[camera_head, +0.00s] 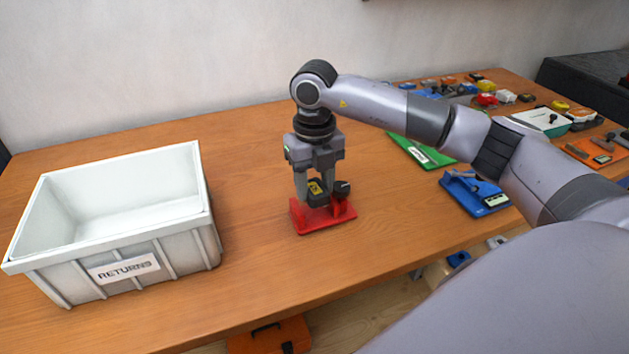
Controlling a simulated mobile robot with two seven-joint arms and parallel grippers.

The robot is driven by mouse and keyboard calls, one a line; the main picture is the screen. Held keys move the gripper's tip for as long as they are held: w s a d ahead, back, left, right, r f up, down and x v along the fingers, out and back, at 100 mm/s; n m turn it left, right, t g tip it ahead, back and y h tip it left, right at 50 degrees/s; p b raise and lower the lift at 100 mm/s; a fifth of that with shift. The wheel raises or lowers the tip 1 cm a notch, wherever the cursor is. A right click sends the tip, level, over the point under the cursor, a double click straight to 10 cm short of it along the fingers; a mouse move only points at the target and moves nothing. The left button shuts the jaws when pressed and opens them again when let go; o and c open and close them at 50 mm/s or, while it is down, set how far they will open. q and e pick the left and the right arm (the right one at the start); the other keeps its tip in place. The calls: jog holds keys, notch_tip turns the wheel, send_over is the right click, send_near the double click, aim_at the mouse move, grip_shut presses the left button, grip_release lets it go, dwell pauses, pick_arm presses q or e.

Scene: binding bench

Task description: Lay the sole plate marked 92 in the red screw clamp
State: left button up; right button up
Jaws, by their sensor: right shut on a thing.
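The red screw clamp (312,226) stands on the wooden bench near its front edge, in the middle of the view. A dark screw knob (342,187) shows at its right. My right gripper (316,192) points down over the clamp and is shut on a small dark plate with a yellow label (315,187). The plate is at the clamp's upper part; I cannot tell whether it rests on the clamp or is held just above it. The mark on its label is too small to read. My left gripper is not in view.
A white RETURNS bin (128,268) stands at the left. A blue clamp (468,195) and a green holder (404,143) are on the right, partly behind my right arm. Many small parts crowd the far right. The bench between bin and red clamp is clear.

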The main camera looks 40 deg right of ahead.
jog(key=shift+f+b, duration=0.3)
jog(key=shift+f, duration=0.1)
dwell(0.3)
jog(key=o, duration=1)
jog(key=shift+d, duration=0.1)
jog(key=shift+o, duration=0.7)
